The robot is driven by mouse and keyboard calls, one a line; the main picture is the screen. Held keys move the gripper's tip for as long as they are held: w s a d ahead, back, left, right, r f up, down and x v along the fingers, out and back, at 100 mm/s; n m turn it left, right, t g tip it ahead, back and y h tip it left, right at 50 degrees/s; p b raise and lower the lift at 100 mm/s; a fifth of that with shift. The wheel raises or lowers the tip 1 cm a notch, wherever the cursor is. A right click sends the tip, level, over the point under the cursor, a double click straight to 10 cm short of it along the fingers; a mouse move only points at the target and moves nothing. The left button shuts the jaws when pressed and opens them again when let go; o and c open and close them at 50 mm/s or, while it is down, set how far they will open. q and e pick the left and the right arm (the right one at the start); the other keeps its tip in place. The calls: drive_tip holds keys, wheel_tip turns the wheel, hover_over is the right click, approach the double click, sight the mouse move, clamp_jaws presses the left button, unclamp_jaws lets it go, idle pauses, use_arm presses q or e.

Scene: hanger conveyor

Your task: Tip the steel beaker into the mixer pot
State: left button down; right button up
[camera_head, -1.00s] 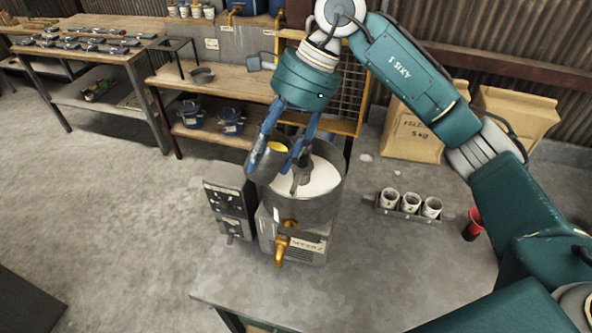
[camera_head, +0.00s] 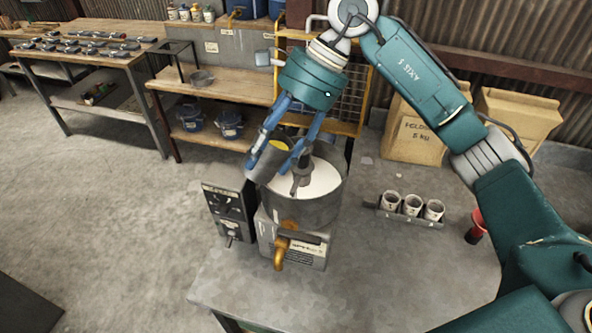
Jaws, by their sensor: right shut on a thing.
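My right gripper (camera_head: 272,158) has blue fingers and is shut on the steel beaker (camera_head: 263,165). The beaker is over the pot's left rim, with yellow showing inside its mouth. It looks tilted; the fingers hide part of it. I cannot tell whether anything is flowing out. My left gripper is not in view.
A control box (camera_head: 229,211) stands left of the pot. Right of it are a rack of white cups (camera_head: 411,206) and a red and black cup (camera_head: 476,226). Paper sacks (camera_head: 424,135) stand behind. The table front is clear.

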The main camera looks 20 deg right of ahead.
drive_tip(key=shift+f+y+b, duration=0.1)
drive_tip(key=shift+y+b, duration=0.3)
drive_tip(key=shift+b, duration=0.25)
drive_tip(key=shift+b, duration=0.3)
drive_tip(key=shift+y, duration=0.3)
drive_tip(key=shift+y+b, duration=0.4)
drive_tip(key=shift+b, duration=0.45)
drive_tip(key=shift+y+b, duration=0.6)
drive_tip(key=shift+b, duration=0.55)
